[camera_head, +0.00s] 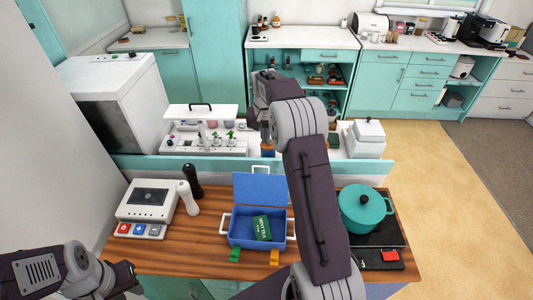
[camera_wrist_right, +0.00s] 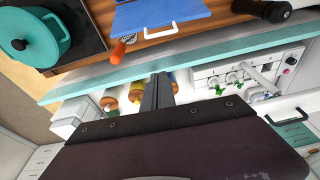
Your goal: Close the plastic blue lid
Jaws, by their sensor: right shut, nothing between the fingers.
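A blue plastic box (camera_head: 238,238) stands on the wooden counter with its blue lid (camera_head: 262,188) raised at the far side. A green packet (camera_head: 261,227) lies inside the box. The lid with a white handle also shows at the top of the right wrist view (camera_wrist_right: 160,12). My right arm reaches over the counter to the right of the box, past the lid. My right gripper (camera_wrist_right: 158,82) is shut and empty, apart from the lid. My left arm is low at the left, its gripper (camera_head: 128,280) dark and unclear, away from the box.
A teal pot (camera_head: 366,210) stands on the black hob to the right. A white device with buttons (camera_head: 149,200) and dark and white bottle-like things (camera_head: 188,197) stand at the left. A teal ledge (camera_head: 150,163) runs behind the counter, with a white-lidded planter (camera_head: 200,140) beyond.

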